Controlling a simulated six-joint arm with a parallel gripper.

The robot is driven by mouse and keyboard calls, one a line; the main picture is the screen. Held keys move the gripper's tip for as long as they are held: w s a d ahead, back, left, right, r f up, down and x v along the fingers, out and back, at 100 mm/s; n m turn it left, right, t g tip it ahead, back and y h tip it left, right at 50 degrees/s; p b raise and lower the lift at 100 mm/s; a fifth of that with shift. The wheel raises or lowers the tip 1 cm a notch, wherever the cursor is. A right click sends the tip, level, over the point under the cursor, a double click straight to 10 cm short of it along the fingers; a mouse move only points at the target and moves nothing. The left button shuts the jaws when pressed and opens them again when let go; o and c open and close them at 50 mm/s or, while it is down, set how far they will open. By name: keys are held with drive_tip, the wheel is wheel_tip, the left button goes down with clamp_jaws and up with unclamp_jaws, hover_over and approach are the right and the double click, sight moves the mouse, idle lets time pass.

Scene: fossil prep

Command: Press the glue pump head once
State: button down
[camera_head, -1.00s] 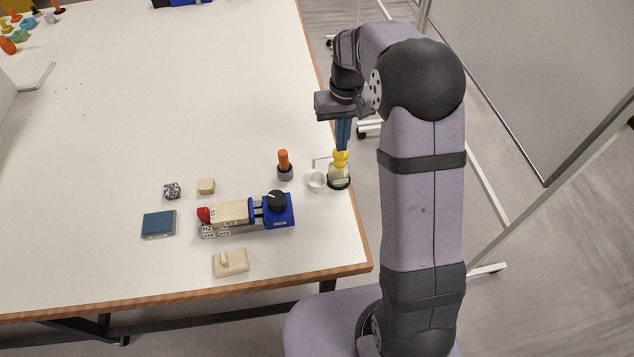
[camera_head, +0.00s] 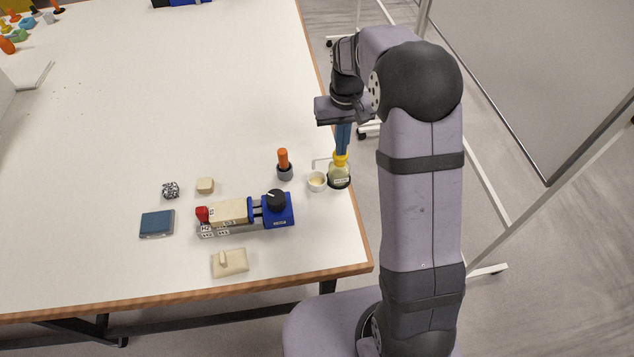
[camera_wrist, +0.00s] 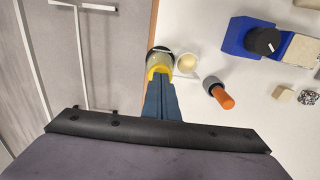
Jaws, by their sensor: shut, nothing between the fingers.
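The glue pump bottle (camera_head: 339,178) stands upright near the table's right edge, with a pale body and dark base. Its yellow pump head (camera_head: 340,160) is directly under my gripper (camera_head: 341,151), whose blue fingers point down, shut and empty, with their tips against the head. In the wrist view the fingertips (camera_wrist: 160,80) cover part of the yellow head (camera_wrist: 158,70). A small white cup (camera_head: 316,186) stands just left of the bottle. Its inside looks cream-coloured, also in the wrist view (camera_wrist: 187,63).
An orange-handled tool in a grey holder (camera_head: 285,172) stands left of the cup. A blue clamp device (camera_head: 279,214) holding a beige block is further left. A beige piece (camera_head: 230,263) lies near the front edge.

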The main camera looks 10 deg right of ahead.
wheel_tip(320, 180, up, 7)
drive_tip(key=p, duration=0.6)
idle(0.5)
idle(0.4)
drive_tip(key=s+f+g, duration=0.1)
drive_tip(key=s+f, duration=0.5)
drive_tip(key=s, duration=0.4)
drive_tip(key=s+r+b, duration=0.1)
drive_tip(key=s, duration=0.5)
drive_tip(key=s+a+r+t+b, duration=0.1)
drive_tip(key=s+r, duration=0.1)
drive_tip(key=s, duration=0.5)
drive_tip(key=shift+s+a+r, duration=0.25)
drive_tip(key=shift+r, duration=0.05)
